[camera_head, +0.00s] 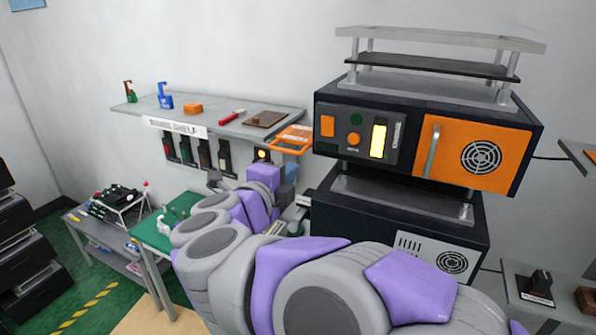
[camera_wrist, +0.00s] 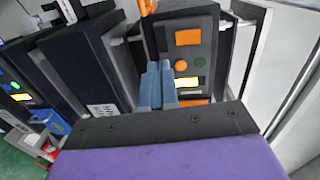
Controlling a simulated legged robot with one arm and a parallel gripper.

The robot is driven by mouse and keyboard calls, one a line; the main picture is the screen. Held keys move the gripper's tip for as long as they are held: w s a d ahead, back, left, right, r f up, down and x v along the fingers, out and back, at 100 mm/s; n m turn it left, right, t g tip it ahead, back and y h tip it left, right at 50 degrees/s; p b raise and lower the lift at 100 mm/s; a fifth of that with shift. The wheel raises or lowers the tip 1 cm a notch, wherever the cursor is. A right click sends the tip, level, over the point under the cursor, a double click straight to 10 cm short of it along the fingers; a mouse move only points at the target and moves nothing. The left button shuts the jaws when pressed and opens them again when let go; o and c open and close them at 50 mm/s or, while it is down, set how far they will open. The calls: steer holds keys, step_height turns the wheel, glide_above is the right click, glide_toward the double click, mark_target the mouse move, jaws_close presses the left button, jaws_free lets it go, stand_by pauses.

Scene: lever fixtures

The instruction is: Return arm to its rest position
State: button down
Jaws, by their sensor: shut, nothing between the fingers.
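My purple and grey arm reaches across the head view from the lower right to the wall fixtures. In the wrist view the two blue-grey fingers of my gripper (camera_wrist: 158,86) are shut together with nothing between them. They overlap the lower part of a dark control panel (camera_wrist: 212,50) in that view; I cannot tell whether they touch it. In the head view my gripper (camera_head: 289,172) is small and partly hidden, left of the black and orange machine (camera_head: 477,158) and below the shelf's right end.
A tool shelf (camera_head: 228,122) is on the wall, with an orange frame (camera_head: 293,138) at its right end. A green-topped table (camera_head: 152,240) and a grey cart (camera_head: 108,252) stand at left. The machine has an orange door with a handle (camera_head: 431,151). Another fixture (camera_head: 538,287) is at lower right.

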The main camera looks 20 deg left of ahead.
steer(key=s+d+f+n+g+y+b, duration=0.45)
steer(key=d+f+n+b, duration=0.2)
steer(key=f+n, duration=0.35)
steer(key=s+d+f+n+g+y+b, duration=0.45)
steer(key=f+n+b, duration=0.3)
steer(key=f, duration=0.45)
steer(key=s+d+f+n+g+h+b, duration=0.1)
steer(key=s+d+f+g+h+b, duration=0.15)
steer(key=s+d+f, duration=0.35)
steer(key=s+d+f+n+g+h+b, duration=0.1)
steer(key=s+d+f+g+h, duration=0.2)
steer(key=d+f, duration=0.55)
steer(key=s+d+f+g+h+b, duration=0.1)
steer(key=s+d+f+g, duration=0.1)
steer(key=s+d, duration=0.3)
steer(key=s+d+f+g+h+b, duration=0.1)
steer(key=s+d+f+g, duration=0.1)
steer(key=s+d, duration=0.3)
steer(key=s+f, duration=0.1)
steer(key=s, duration=0.3)
steer(key=shift+s+d+f+m, duration=0.3)
steer(key=shift+s+f+m, duration=0.05)
steer(key=shift+f, duration=0.05)
